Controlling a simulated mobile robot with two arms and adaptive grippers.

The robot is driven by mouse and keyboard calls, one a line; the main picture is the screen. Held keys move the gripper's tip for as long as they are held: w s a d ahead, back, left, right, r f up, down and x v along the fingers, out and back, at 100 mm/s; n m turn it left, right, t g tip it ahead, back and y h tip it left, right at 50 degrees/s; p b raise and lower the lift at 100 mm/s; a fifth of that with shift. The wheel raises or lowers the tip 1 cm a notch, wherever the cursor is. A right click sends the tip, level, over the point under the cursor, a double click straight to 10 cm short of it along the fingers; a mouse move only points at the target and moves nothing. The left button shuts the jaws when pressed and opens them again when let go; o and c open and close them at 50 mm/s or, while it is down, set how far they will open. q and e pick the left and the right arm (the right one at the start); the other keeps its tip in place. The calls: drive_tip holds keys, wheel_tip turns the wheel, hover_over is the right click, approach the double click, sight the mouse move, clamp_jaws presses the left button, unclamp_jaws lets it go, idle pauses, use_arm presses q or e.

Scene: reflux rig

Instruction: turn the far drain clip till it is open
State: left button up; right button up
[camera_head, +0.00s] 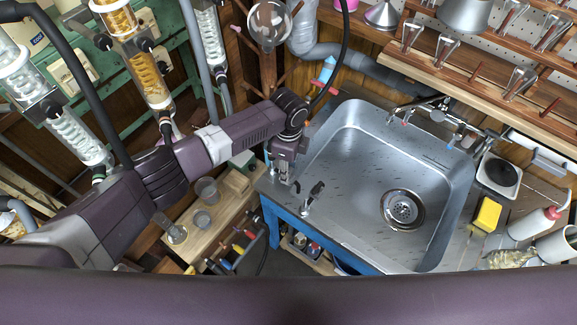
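My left arm reaches across from the left, and its gripper (285,175) points down at the left rim of the sink (350,225). Its fingers are small and dark here, and I cannot tell whether they are open or shut. A small metal fitting with a black lever (314,191) stands on the rim just right of the gripper, apart from it. I cannot tell which part is the far drain clip. My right gripper is not in view.
Glass condensers (150,75) hang on the green frame at the left. A grey pipe (375,68) and a blue and red fitting (327,70) are behind the sink. A yellow sponge (487,214) and bottle (535,222) stand right. The basin is empty around its drain (403,208).

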use_arm(q)
drive_tip(key=n+p, duration=0.1)
drive_tip(key=n, duration=0.1)
drive_tip(key=n+p, duration=0.1)
drive_tip(key=n, duration=0.1)
drive_tip(key=shift+r+n, duration=0.2)
drive_tip(key=shift+n, duration=0.2)
drive_tip(key=n+p, duration=0.1)
drive_tip(key=n, duration=0.2)
drive_tip(key=shift+n+p, duration=0.3)
drive_tip(key=n+p, duration=0.1)
drive_tip(key=n, duration=0.2)
drive_tip(key=shift+d, duration=0.1)
drive_tip(key=shift+w+n+p, duration=0.1)
drive_tip(key=shift+n+p, duration=0.55)
drive_tip(key=shift+n, duration=1.15)
drive_tip(key=o, duration=1.2)
drive_tip(key=shift+c, duration=0.2)
drive_tip(key=shift+f, duration=0.1)
